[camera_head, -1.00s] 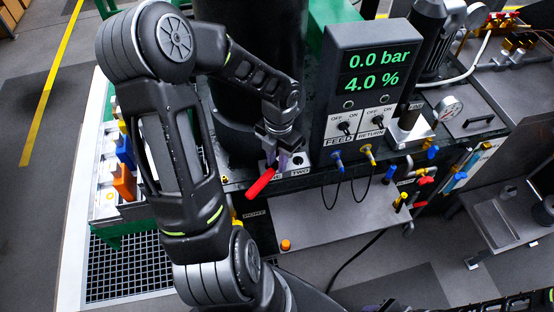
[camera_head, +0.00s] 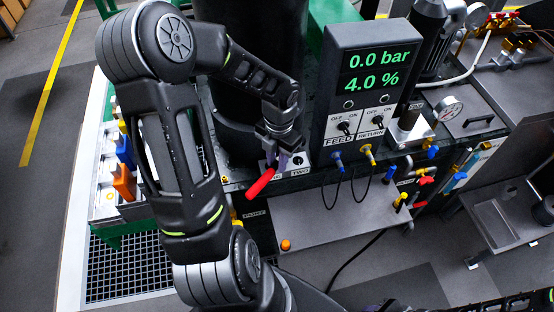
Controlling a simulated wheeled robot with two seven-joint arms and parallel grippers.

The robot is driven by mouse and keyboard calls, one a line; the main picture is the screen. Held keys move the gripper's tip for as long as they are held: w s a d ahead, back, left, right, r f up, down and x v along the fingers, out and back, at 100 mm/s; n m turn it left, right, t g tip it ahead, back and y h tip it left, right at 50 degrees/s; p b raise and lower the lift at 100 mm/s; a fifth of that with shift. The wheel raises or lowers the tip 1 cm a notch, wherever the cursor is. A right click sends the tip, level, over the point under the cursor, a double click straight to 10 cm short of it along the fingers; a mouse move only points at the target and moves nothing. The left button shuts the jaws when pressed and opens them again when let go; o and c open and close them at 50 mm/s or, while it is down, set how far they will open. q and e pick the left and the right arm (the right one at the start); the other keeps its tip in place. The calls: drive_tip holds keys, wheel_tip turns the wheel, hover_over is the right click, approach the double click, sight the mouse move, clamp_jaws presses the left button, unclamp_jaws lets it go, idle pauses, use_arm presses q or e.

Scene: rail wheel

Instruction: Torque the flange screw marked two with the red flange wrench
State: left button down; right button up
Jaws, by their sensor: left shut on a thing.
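The red flange wrench (camera_head: 261,183) shows as a red handle slanting down to the left below my left gripper (camera_head: 277,160). My left gripper is shut on the wrench, just in front of the dark column. The wrench's head is hidden by the fingers. A white label plate marked TWO (camera_head: 300,171) lies just right of the gripper, with a dark round screw (camera_head: 298,160) on it. The label left of it is partly covered by the wrench. I cannot tell whether the wrench touches a screw.
A grey display panel (camera_head: 368,85) reading 0.0 bar and 4.0 % stands close right of the gripper. Blue and yellow plugs with cables (camera_head: 338,163) hang below it. A grey shelf (camera_head: 340,222) lies below. Blue and orange blocks (camera_head: 124,182) stand at the left.

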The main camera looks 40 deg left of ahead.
use_arm(q)
drive_tip(key=shift+w+d+f+n+b, duration=0.15)
drive_tip(key=shift+w+d+n+b, duration=0.15)
drive_tip(key=shift+d+n+b, duration=0.15)
drive_tip(key=w+d+r+n+b, duration=0.1)
drive_tip(key=w+d+n+b, duration=0.3)
drive_tip(key=n, duration=0.6)
drive_tip(key=d+b, duration=0.2)
drive_tip(key=d, duration=0.1)
drive_tip(key=shift+w+d+r+h, duration=0.2)
drive_tip(key=shift+d+r+h, duration=0.05)
drive_tip(key=shift+h, duration=0.15)
drive_tip(key=shift+f+b, duration=0.1)
drive_tip(key=shift+b, duration=0.2)
drive_tip(key=shift+f+b, duration=1.8)
drive_tip(key=shift+f, duration=0.6)
drive_tip(key=shift+f+b, duration=0.4)
drive_tip(key=shift+f, duration=0.35)
drive_tip(key=shift+s, duration=0.1)
